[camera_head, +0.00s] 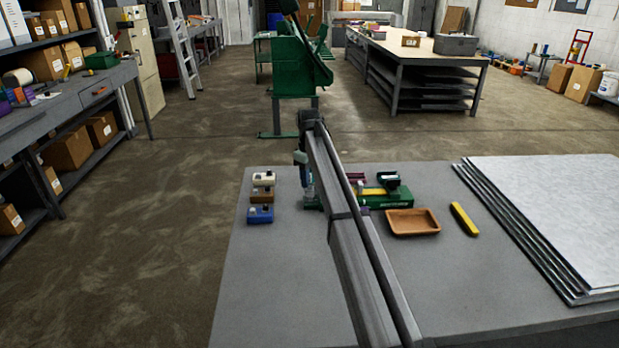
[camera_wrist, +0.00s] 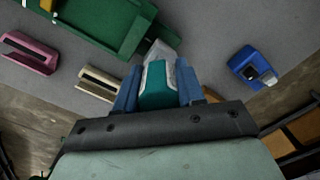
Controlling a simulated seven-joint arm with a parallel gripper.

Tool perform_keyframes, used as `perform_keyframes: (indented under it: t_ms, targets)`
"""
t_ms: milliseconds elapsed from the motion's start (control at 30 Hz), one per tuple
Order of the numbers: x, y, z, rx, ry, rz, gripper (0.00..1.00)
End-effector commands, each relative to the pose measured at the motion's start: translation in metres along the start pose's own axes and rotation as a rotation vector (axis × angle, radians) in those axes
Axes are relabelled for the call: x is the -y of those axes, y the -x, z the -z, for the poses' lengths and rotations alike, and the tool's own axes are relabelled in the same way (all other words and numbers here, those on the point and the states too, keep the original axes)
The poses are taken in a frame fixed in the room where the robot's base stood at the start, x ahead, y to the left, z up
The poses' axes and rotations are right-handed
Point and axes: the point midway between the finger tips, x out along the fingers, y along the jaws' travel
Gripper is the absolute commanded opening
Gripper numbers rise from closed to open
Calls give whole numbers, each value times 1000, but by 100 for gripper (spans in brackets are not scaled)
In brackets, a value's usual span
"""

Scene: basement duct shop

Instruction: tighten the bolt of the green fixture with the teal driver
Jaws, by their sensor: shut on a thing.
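The teal driver (camera_wrist: 157,88) is between the two blue fingertips of my gripper (camera_wrist: 157,90) in the wrist view, with a white band on its body. My gripper is shut on it. A pale grey piece shows just beyond the driver, close to the edge of the green fixture (camera_wrist: 108,20). I cannot tell whether they touch. In the head view the green fixture (camera_head: 394,198) sits on the grey table, partly hidden behind my arm. My gripper (camera_head: 309,190) is at its left end. No bolt can be made out.
White, brown and blue blocks (camera_head: 260,214) stand left of my gripper. A brown tray (camera_head: 412,230), yellow bar (camera_head: 464,219) and sheet stack (camera_head: 555,210) lie right.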

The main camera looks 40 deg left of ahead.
Motion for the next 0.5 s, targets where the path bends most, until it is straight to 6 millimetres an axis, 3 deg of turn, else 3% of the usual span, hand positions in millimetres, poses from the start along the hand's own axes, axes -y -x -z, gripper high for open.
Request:
perform_keyframes:
  t_ms: [500]
  targets:
    - [0,-3,0,0,0,0,8]
